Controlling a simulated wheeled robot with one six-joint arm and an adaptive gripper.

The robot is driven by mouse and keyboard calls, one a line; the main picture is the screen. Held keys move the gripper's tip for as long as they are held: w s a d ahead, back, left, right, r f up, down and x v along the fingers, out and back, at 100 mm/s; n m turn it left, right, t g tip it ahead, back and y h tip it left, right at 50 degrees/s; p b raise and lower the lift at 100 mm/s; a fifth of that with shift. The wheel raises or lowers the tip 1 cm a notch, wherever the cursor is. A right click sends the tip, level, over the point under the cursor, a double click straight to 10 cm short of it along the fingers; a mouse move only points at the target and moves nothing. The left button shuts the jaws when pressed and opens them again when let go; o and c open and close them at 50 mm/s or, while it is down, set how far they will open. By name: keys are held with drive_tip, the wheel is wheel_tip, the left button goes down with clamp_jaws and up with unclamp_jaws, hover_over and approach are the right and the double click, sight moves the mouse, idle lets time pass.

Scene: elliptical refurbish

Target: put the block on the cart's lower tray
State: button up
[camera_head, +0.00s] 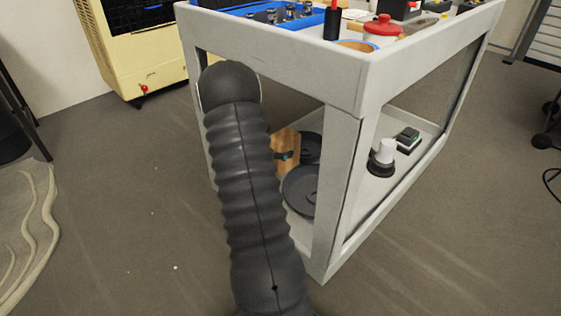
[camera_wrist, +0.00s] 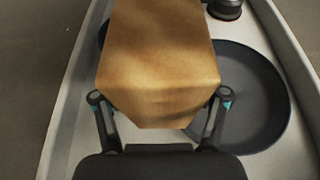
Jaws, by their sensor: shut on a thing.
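The wooden block (camera_wrist: 160,60) is light brown and fills the upper middle of the wrist view. My gripper (camera_wrist: 160,101) is shut on it, with one finger at each side. In the head view the block (camera_head: 286,142) shows inside the cart, over the lower tray (camera_head: 385,204), partly hidden by my arm. The white lower tray also shows in the wrist view (camera_wrist: 66,135), beneath the block. I cannot tell whether the block touches the tray or a dark round pan there.
A dark round pan (camera_head: 300,190) lies on the lower tray beside the block, with another dark round thing (camera_head: 311,148) behind. A white-topped object (camera_head: 385,152) and a small dark box (camera_head: 408,138) stand farther right. The cart's corner post (camera_head: 346,180) is close to my arm.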

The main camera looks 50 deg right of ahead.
drive_tip(key=shift+w+a+f+b, duration=0.25)
drive_tip(key=shift+w+a+f, duration=0.3)
drive_tip(key=shift+w+f, duration=1.25)
drive_tip(key=shift+w+a+f+b, duration=0.3)
drive_tip(key=shift+w+a+f, duration=0.25)
drive_tip(key=shift+w+f, duration=1.25)
drive_tip(key=shift+w+a+f+b, duration=0.25)
drive_tip(key=shift+w+a+f, duration=0.3)
drive_tip(key=shift+w+f, duration=1.2)
drive_tip(key=shift+f, duration=0.1)
drive_tip(key=o, duration=1.6)
drive_tip(key=shift+r, duration=0.25)
drive_tip(key=v, duration=0.7)
drive_tip(key=shift+a+p, duration=0.2)
drive_tip(key=shift+p, duration=0.2)
